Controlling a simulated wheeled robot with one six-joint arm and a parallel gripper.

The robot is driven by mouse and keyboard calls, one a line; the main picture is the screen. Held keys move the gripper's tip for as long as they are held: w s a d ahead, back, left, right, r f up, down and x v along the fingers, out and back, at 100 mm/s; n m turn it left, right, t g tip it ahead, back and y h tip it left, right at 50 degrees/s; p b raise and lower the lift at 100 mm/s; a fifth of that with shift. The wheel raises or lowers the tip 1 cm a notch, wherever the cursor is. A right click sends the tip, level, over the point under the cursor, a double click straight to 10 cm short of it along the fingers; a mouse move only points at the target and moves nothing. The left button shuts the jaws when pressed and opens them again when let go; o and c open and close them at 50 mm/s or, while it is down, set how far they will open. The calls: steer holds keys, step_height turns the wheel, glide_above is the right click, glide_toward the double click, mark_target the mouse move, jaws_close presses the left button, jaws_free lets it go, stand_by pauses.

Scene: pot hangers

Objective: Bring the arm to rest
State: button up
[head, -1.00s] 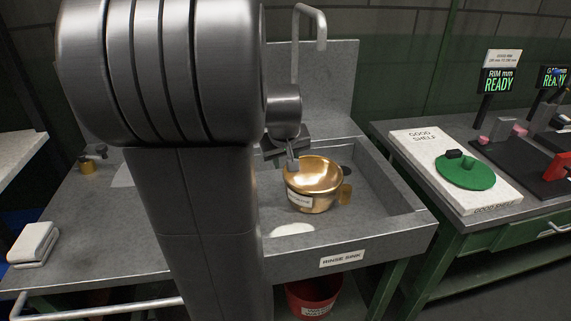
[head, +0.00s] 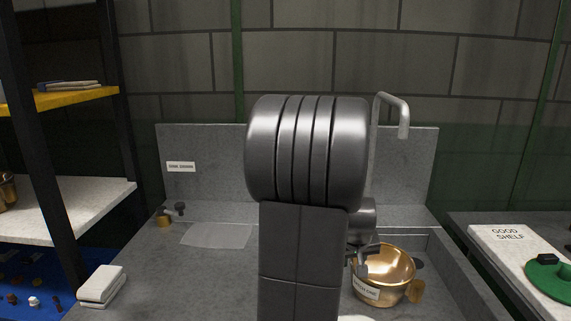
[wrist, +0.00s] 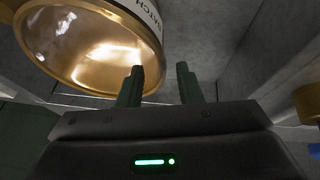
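My gripper (head: 366,262) is at the left rim of a brass pot (head: 393,292) in the head view, with my arm covering much of the middle. Whether a finger touches the pot I cannot tell.
The pot is in a grey sink with a tall tap (head: 390,115). A white folded cloth (head: 102,286) lies at the left, near a shelf rack (head: 60,210). At the right a white board (head: 500,246) holds a green lid (head: 553,283).

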steer(key=x, duration=0.3)
steer(key=shift+w+f, duration=0.15)
steer(key=shift+f, duration=0.15)
steer(key=shift+r, duration=1.25)
steer(key=shift+f, duration=0.1)
